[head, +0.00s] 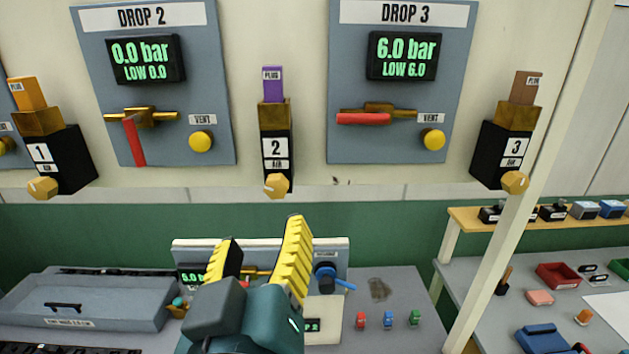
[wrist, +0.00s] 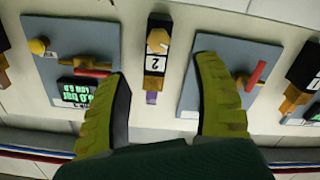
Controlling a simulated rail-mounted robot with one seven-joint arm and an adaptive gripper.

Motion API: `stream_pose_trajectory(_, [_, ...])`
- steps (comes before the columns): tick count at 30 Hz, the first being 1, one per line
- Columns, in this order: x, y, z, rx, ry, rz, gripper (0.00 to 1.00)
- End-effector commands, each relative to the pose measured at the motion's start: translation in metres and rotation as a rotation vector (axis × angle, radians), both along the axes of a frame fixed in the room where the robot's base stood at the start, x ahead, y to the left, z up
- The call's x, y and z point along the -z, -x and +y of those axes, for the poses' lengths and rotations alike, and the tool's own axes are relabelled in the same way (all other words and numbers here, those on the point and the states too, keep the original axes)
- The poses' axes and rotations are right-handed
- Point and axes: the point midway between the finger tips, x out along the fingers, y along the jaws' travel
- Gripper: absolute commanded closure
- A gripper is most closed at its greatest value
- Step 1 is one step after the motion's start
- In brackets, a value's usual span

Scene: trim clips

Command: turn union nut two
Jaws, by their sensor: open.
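Union nut two is the yellow hex nut (head: 276,185) under the black block marked 2 (head: 277,146), on the wall between two panels. A white mark shows on its face. In the wrist view, which is upside down, the nut (wrist: 158,41) sits at the top of the block (wrist: 155,62), between and beyond my fingers. My gripper (head: 264,228) is open and empty, its yellow ribbed fingers pointing up at the wall below the nut. The gripper also shows in the wrist view (wrist: 165,72). The fingers appear apart from the nut.
The Drop 2 panel (head: 88,90) reads 0.0 bar with its red handle down. The Drop 3 panel (head: 346,70) reads 6.0 bar with its red handle level. Similar nuts hang under block 1 (head: 42,188) and block 3 (head: 515,182). A grey bench (head: 405,310) lies below.

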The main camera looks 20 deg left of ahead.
Motion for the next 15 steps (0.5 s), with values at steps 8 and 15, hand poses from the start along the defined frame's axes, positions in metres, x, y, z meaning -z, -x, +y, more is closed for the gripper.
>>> stream_pose_trajectory(8, [-0.004, -0.067, 0.019, 0.002, 0.001, 0.003, 0.34])
stream_pose_trajectory(15, [-0.003, -0.107, 0.033, 0.001, -0.001, 0.0, 0.34])
